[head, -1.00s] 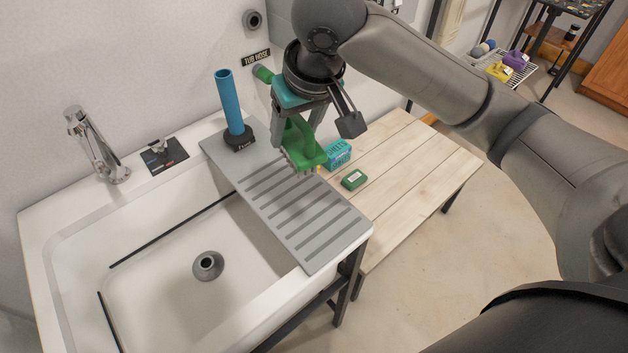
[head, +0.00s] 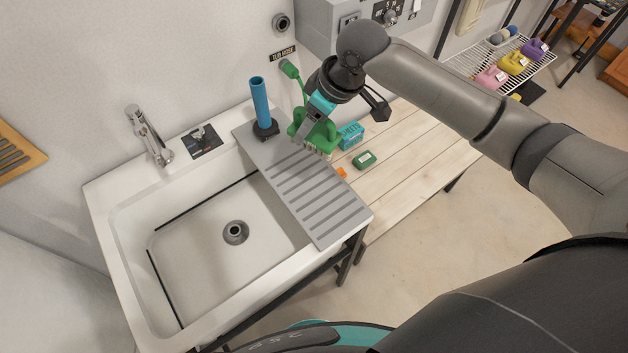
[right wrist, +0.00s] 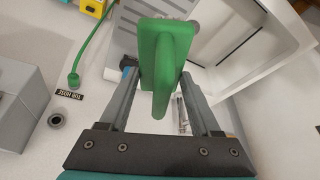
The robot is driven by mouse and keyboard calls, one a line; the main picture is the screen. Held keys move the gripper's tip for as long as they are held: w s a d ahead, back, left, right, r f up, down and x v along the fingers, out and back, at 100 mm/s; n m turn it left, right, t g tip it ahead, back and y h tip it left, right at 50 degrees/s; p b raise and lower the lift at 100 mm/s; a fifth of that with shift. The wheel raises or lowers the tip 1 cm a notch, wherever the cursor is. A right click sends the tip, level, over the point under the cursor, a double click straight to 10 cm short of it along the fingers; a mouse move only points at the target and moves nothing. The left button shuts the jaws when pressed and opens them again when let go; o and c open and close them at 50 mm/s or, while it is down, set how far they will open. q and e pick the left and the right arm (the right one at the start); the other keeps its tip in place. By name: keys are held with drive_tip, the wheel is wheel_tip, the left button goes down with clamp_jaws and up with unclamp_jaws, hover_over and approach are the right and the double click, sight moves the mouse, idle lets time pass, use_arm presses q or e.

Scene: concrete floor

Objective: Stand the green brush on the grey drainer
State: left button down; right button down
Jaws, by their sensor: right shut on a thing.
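The green brush (head: 322,137) is in my right gripper (head: 308,130), bristles down, over the far right part of the grey drainer (head: 325,218). In the head view I cannot tell whether the bristles touch the drainer. In the right wrist view the green brush (right wrist: 163,62) sits between the two fingers of my right gripper (right wrist: 160,85), which is shut on its handle. The drainer is ribbed and lies on the right side of the sink. My left gripper is not in view.
A blue upright tube (head: 260,103) on a black base stands at the drainer's back left. A teal box (head: 350,134) and a green block (head: 364,159) lie on the wooden bench (head: 400,170) to the right. The white sink (head: 190,265) is empty. A green hose (head: 291,70) hangs behind.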

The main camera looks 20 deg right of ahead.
wheel_tip(320, 180, down, 16)
drive_tip(key=shift+r+b, duration=0.1)
drive_tip(key=shift+b, duration=0.55)
drive_tip(key=shift+f+b, duration=0.35)
drive_tip(key=shift+f, duration=1.6)
drive_tip(key=shift+f, duration=0.15)
drive_tip(key=shift+c, duration=0.5)
unclamp_jaws()
